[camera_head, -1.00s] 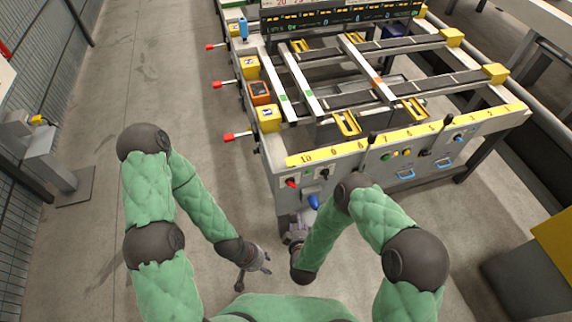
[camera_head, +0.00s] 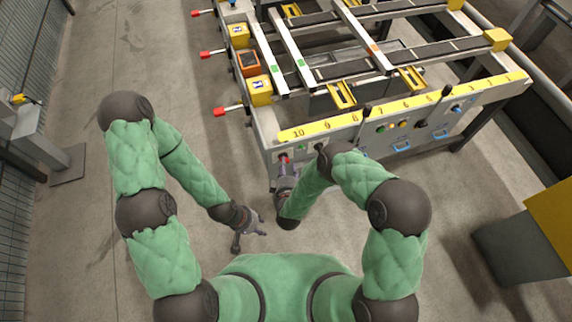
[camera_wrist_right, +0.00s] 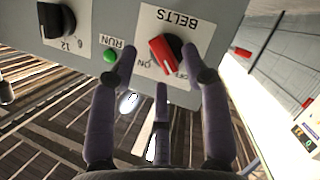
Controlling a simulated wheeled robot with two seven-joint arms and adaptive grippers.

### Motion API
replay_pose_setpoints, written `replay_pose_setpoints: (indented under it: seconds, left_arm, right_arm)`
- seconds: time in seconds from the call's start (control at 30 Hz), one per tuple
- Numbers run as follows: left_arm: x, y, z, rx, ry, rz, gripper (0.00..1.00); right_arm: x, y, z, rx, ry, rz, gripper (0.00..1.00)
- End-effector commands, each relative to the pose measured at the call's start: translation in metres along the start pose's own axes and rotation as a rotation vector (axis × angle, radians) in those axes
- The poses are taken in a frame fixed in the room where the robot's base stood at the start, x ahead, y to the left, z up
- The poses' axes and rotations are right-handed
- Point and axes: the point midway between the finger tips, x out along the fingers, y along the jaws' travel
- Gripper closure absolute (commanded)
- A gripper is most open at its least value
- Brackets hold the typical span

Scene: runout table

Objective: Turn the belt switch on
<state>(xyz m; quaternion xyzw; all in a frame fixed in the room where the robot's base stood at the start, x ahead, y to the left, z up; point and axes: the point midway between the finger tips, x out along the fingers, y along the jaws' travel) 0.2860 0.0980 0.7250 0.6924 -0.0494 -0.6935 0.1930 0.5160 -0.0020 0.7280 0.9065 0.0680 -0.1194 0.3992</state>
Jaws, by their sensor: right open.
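The belt switch (camera_wrist_right: 165,54) is a red knob on a dark round base, on a white plate marked BELTS, seen inverted in the right wrist view. Its lower end points near the OFF mark (camera_wrist_right: 181,73); the ON mark (camera_wrist_right: 144,64) is to the left. My right gripper (camera_wrist_right: 160,63) is open, its fingers spread on both sides of the knob; contact cannot be told. My left gripper (camera_head: 252,229) hangs low over the floor, fingers apart and empty.
A green RUN light (camera_wrist_right: 109,56) and a black dial (camera_wrist_right: 55,20) sit beside the switch. The front panel (camera_head: 350,136) carries more knobs, levers and blue handles. Red-tipped levers (camera_head: 219,112) stick out at the table's left side.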

Motion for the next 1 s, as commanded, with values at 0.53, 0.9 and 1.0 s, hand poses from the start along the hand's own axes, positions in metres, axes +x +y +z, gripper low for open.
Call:
replay_pose_setpoints:
  seconds: [0.53,0.9,1.0]
  left_arm:
    - [0.003,-0.001,0.000,0.000,0.001,0.000,0.60]
    - [0.003,-0.001,0.000,0.000,0.001,0.000,0.60]
    - [0.003,-0.001,0.000,0.000,0.001,0.000,0.60]
  right_arm:
    - [0.018,0.000,0.000,0.001,0.000,0.000,0.58]
    - [0.018,0.000,0.000,0.004,0.000,-0.001,1.00]
    - [0.018,0.001,0.000,0.016,0.000,-0.006,1.00]
